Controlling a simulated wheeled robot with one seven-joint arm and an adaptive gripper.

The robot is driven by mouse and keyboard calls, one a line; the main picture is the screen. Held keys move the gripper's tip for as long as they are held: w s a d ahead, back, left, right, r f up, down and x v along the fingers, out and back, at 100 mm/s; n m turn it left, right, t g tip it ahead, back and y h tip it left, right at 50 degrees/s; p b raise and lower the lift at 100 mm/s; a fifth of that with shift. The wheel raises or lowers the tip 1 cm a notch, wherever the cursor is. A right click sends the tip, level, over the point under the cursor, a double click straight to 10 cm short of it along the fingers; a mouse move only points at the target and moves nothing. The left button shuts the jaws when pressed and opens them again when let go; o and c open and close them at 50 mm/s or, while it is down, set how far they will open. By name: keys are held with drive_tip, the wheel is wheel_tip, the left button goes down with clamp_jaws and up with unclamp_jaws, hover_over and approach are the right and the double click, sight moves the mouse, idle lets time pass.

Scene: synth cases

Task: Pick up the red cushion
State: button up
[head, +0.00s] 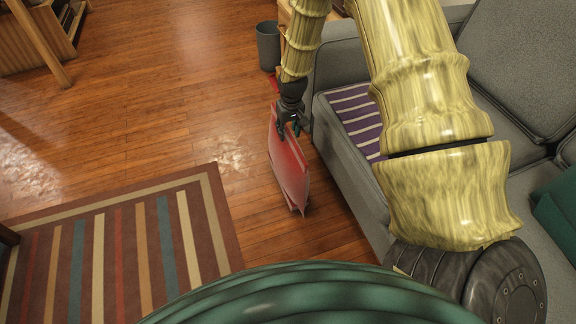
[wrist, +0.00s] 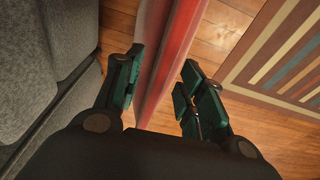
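The red cushion (head: 288,165) is on edge above or on the wooden floor, beside the grey sofa; I cannot tell whether its lower edge touches the floor. My gripper (head: 288,128) is at its upper end. In the wrist view the cushion (wrist: 174,30) runs between the two fingers of my gripper (wrist: 162,62). The fingers are apart, with the left finger close to or touching the cushion. A strip of floor shows between the cushion and the right finger. The far part of the cushion runs out of the wrist view.
The grey sofa (head: 340,160) with a purple striped cloth (head: 358,112) stands close on the right. A grey bin (head: 268,46) stands behind my gripper. A striped rug (head: 120,245) lies at the left. The wooden floor (head: 170,90) between is clear.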

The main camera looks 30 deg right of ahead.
wheel_tip(320, 180, down, 2)
drive_tip(key=shift+w+f, duration=0.1)
drive_tip(key=shift+w, duration=0.05)
drive_tip(key=shift+c, duration=0.3)
clamp_jaws()
